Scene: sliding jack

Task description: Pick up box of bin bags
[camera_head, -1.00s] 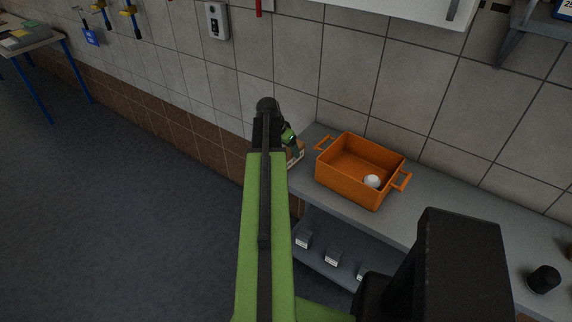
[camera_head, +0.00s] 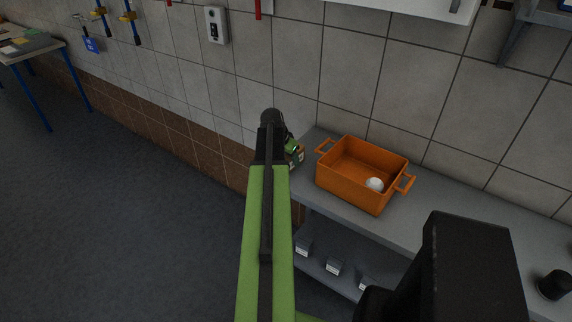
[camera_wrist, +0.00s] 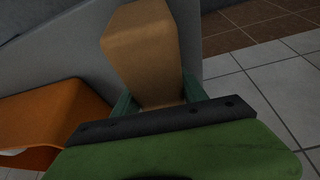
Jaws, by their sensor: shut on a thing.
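The box of bin bags (camera_wrist: 143,50) fills the upper middle of the wrist view as a plain tan-brown box. My gripper (camera_wrist: 155,98) is shut on it, with a green finger on each side of the box. In the head view the box (camera_head: 299,157) shows only as a small part beside the end of my arm, at the left end of the shelf. My gripper (camera_head: 291,148) is mostly hidden there behind my arm. I cannot tell whether the box touches the shelf.
An orange tub (camera_head: 340,184) with handles stands on the grey shelf (camera_head: 410,222), just right of the box, with a white round thing (camera_head: 374,184) inside. Small boxes (camera_head: 333,267) sit on the lower shelf. A dark cup (camera_head: 555,285) stands at the far right. The tiled wall is close behind.

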